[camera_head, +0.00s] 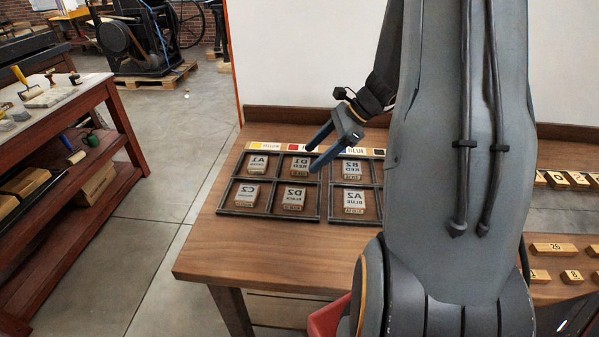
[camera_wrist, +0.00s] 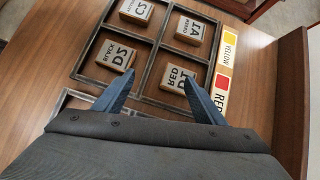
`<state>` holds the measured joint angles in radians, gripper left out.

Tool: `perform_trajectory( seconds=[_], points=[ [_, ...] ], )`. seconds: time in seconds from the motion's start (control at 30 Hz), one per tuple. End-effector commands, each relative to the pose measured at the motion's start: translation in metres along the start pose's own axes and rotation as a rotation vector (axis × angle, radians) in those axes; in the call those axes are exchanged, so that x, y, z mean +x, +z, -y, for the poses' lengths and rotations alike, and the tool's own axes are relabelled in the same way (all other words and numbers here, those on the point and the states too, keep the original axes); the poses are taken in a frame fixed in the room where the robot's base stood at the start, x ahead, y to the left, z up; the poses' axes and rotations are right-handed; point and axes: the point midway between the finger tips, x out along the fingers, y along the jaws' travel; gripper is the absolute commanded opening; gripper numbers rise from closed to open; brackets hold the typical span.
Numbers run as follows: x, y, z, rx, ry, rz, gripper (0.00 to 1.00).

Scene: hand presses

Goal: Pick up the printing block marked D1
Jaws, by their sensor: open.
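The printing block marked D1 (camera_wrist: 176,78) is a small wooden block with a pale top, lettered D1 RED in mirror-reversed type. It lies in a compartment of a dark divided tray (camera_wrist: 147,86). In the head view D1 (camera_head: 301,187) sits in the tray's back row, partly hidden by my gripper. My gripper (camera_head: 311,159) is open and empty, with its blue fingers reaching down over that compartment. In the wrist view the right fingertip overlaps the block's near edge and the left fingertip is off to its left, near D2. I cannot tell the exact height above the block.
Blocks A1 (camera_wrist: 189,30), D2 (camera_wrist: 116,56) and C2 (camera_wrist: 136,11) lie in neighbouring compartments. B2 (camera_head: 351,166) and A2 (camera_head: 354,200) lie in a second tray to the right. Colour labels, including yellow (camera_wrist: 230,42), line the tray's back. Bare table (camera_head: 240,245) is in front.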

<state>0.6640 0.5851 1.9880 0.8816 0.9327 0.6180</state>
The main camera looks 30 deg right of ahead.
Motion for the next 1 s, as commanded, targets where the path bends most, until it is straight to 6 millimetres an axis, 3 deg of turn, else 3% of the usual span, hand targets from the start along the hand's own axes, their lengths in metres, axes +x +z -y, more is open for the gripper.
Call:
perform_trajectory(
  seconds=[0.03, 0.2, 0.57, 0.8, 1.0],
  points=[
    [-0.002, -0.015, 0.012, 0.072, -0.032, 0.033, 0.64],
    [-0.008, -0.03, 0.033, 0.19, -0.086, 0.097, 0.64],
    [0.025, -0.025, 0.037, 0.199, -0.088, 0.102, 0.64],
    [0.058, -0.019, 0.041, 0.197, -0.088, 0.101, 0.64],
    [0.066, -0.019, 0.043, 0.197, -0.091, 0.1, 0.64]
  ],
)
